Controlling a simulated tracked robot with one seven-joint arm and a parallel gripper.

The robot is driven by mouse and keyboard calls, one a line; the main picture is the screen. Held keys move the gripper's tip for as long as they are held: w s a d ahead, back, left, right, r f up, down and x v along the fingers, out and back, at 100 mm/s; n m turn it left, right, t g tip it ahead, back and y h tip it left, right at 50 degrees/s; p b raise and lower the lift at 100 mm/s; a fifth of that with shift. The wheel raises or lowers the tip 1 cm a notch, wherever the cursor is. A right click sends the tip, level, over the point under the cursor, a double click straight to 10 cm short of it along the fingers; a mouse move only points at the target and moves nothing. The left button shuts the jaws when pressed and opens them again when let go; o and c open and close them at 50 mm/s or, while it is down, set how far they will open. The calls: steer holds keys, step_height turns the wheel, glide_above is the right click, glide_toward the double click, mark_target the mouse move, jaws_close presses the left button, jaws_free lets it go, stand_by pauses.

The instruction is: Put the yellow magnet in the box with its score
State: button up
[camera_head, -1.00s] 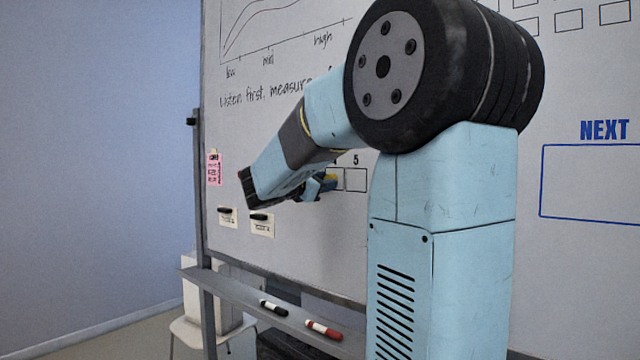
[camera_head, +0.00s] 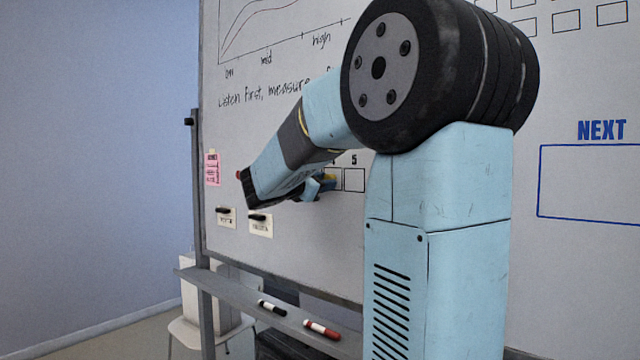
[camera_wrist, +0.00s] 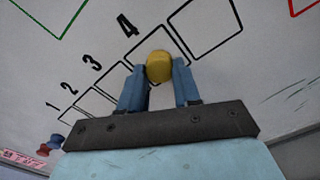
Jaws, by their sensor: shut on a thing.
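The yellow magnet (camera_wrist: 159,67) is round and sits between the two blue fingers of my gripper (camera_wrist: 160,84) in the wrist view. My gripper is shut on it, at the box (camera_wrist: 150,42) under the number 4 on the whiteboard. The magnet covers part of that box. Whether it touches the board I cannot tell. In the head view a bit of the yellow magnet (camera_head: 331,179) shows at the gripper (camera_head: 326,183), mostly hidden by my arm. The box under 5 (camera_head: 354,180) is empty.
A row of boxes (camera_wrist: 80,112) runs along the whiteboard (camera_head: 290,235). Black and red markers (camera_head: 322,329) lie on the tray below. A pink note (camera_head: 212,168) and two labelled cards (camera_head: 261,226) are at the board's left. A blue NEXT frame (camera_head: 590,222) is at right.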

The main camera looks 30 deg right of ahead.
steer(key=shift+w+d, duration=0.1)
steer(key=shift+d, duration=0.2)
stand_by(0.5)
steer(key=o, duration=1)
steer(key=o, duration=0.4)
steer(key=shift+w, duration=0.1)
steer(key=shift+a, duration=0.1)
steer(key=shift+v, duration=3.4)
